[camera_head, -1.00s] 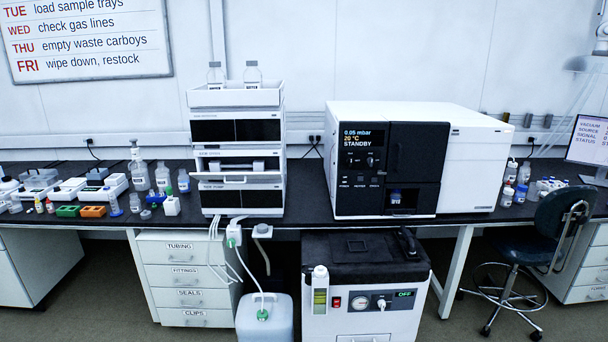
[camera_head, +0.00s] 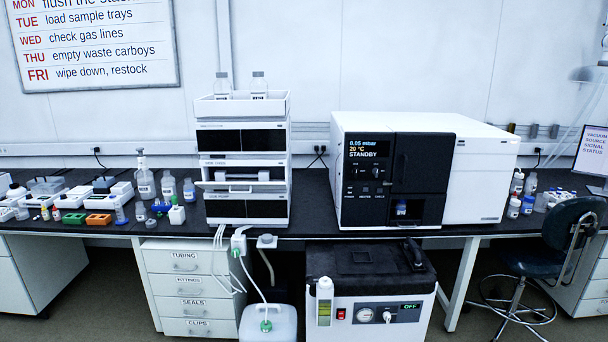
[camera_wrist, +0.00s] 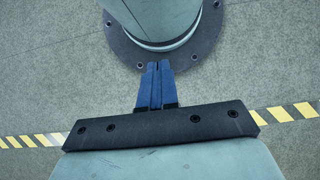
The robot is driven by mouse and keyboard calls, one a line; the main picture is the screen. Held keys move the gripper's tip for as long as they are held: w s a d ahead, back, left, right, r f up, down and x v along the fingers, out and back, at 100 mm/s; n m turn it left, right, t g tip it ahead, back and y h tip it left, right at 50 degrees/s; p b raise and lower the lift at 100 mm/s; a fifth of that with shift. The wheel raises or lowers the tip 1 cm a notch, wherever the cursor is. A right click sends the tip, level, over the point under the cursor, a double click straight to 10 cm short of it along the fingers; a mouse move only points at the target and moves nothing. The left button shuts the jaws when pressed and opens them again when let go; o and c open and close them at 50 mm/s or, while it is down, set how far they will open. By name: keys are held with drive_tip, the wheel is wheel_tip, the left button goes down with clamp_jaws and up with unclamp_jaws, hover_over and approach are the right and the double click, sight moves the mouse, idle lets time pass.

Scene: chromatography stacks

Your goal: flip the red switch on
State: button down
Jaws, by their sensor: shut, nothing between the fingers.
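A small display (camera_head: 411,307) on that panel reads OFF. My gripper (camera_wrist: 160,66) shows only in the wrist view; its two blue fingers are together with nothing between them. It is over the grey floor near my own round base, away from the switch. The switch is too small to tell which side is pressed.
A white carboy (camera_head: 268,324) with tubing stands further left beside a drawer cabinet (camera_head: 187,285). A dark stool (camera_head: 545,250) is at the right. Yellow-black tape (camera_wrist: 283,113) marks the floor.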

sight(341, 315)
idle(0.8)
drive_tip(key=w+r+m+t+y, duration=0.1)
drive_tip(key=w+r+m+t, duration=0.2)
drive_tip(key=w, duration=1.7)
drive_tip(key=w+r+m+t+y, duration=0.1)
drive_tip(key=w+r+m+t, duration=0.2)
drive_tip(key=w, duration=1.8)
drive_tip(key=w+a+r+m+t+y, duration=0.1)
drive_tip(key=w+r+m+t, duration=0.3)
drive_tip(key=w, duration=1.6)
drive_tip(key=m+t, duration=0.1)
drive_tip(key=t, duration=0.3)
drive_tip(key=shift+w+t+y, duration=0.25)
drive_tip(key=shift+t+y, duration=0.05)
drive_tip(key=shift+y, duration=0.1)
drive_tip(key=shift+a, duration=0.1)
drive_tip(key=w, duration=0.8)
drive_tip(key=shift+w+f, duration=0.35)
drive_tip(key=shift+f, duration=0.1)
drive_tip(key=shift+w, duration=0.15)
